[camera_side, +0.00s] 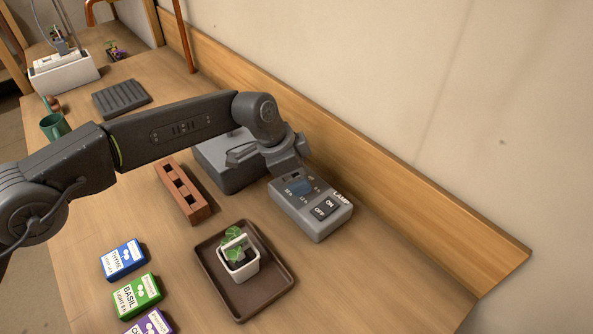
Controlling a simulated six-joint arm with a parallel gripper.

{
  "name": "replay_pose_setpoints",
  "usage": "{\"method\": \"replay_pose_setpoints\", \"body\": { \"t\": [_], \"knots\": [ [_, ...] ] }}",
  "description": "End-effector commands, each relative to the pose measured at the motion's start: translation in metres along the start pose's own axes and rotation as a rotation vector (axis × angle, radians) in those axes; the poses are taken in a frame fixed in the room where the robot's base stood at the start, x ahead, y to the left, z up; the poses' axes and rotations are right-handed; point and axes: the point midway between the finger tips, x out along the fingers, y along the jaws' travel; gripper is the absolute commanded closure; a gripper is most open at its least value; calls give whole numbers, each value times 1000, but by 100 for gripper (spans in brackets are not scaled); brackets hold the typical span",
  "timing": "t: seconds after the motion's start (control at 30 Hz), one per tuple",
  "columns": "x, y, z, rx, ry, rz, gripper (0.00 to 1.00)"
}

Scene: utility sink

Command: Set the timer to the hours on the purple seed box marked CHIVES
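The timer (338,220) is a grey box marked LAMP, with a blue dial (299,187), small numbers around the dial and dark ON and OFF buttons. The dial's exact setting is too small to read. The purple seed box (150,324) lies at the bottom edge of the view. The frame cuts it off; only the start of its name shows, and its hours are out of view. My gripper (283,165) is just above and behind the dial, pointing down. Its fingertips are not clear, so I cannot tell whether it is open or touches the dial.
A blue THYME box (123,259) and a green BASIL box (138,295) lie beside the purple one. A brown tray (279,299) holds a white pot with a seedling (239,262). A brick-red holder (181,191) and a grey box (225,176) stand near my arm. Bare wood lies right of the tray.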

Motion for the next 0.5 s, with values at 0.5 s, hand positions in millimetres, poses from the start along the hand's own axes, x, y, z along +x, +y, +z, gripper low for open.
{"method": "replay_pose_setpoints", "body": {
  "t": [0.5],
  "knots": [
    [-37, -1, 0, -2, 2, -2, 35]
  ]
}}
